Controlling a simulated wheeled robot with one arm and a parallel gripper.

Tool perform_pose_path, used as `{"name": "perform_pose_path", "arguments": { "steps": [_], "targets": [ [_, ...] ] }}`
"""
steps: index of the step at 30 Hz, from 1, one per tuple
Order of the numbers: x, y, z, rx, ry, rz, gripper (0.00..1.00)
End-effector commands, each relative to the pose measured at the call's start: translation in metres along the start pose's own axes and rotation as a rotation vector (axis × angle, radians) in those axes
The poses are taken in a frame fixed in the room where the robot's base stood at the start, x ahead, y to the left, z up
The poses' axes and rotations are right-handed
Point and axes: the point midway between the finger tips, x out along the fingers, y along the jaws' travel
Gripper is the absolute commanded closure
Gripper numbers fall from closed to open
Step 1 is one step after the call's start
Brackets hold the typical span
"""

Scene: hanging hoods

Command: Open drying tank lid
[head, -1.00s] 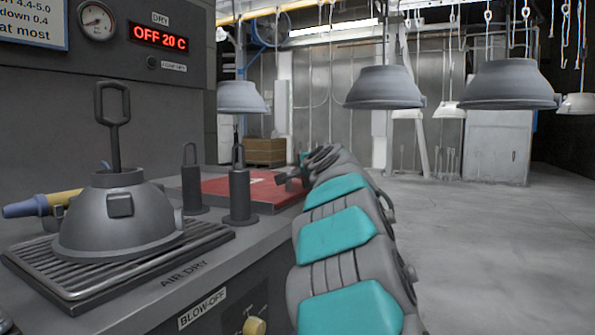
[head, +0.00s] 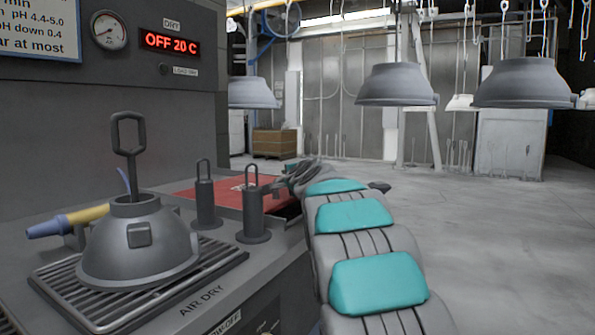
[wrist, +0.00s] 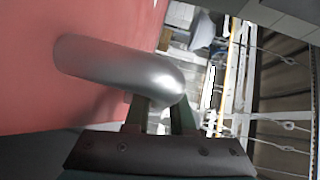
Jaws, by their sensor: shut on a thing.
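The red drying tank lid (head: 228,190) is on the bench behind the two dark cylinders in the head view. A dark gap shows beside its right front edge, so it is not flush there. Its red face fills the left of the wrist view (wrist: 60,130). A silver bar handle (wrist: 115,70) stands out from that face. My gripper (wrist: 160,115) is shut on the bent end of this handle. In the head view my grey and teal arm reaches to the lid's right side, and the fingers are too small to make out there.
A grey hood (head: 140,245) with a hook stands on the air-dry rack (head: 80,310), left of my arm. Two dark cylinders with loops (head: 254,215) stand before the lid. Grey hoods (head: 395,85) hang at the right. The floor at right is clear.

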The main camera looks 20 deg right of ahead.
Motion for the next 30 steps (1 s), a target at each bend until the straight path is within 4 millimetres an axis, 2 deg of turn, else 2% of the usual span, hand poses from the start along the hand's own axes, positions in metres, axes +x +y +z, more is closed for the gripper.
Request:
{"name": "perform_pose_path", "arguments": {
  "steps": [1,3,9,20,21,28,30],
  "targets": [
    [0.005,-0.019,0.007,0.001,0.001,-0.011,1.00],
    [0.015,-0.022,0.016,-0.001,0.004,-0.013,1.00],
    [0.034,-0.021,0.035,0.000,0.002,-0.010,1.00],
    [0.037,-0.017,0.039,-0.003,0.003,-0.009,1.00],
    [0.037,-0.017,0.039,-0.003,0.003,-0.009,0.77],
    [0.038,-0.013,0.041,-0.003,-0.001,-0.003,0.51],
    [0.038,-0.013,0.041,-0.003,-0.001,-0.002,0.48]
  ]
}}
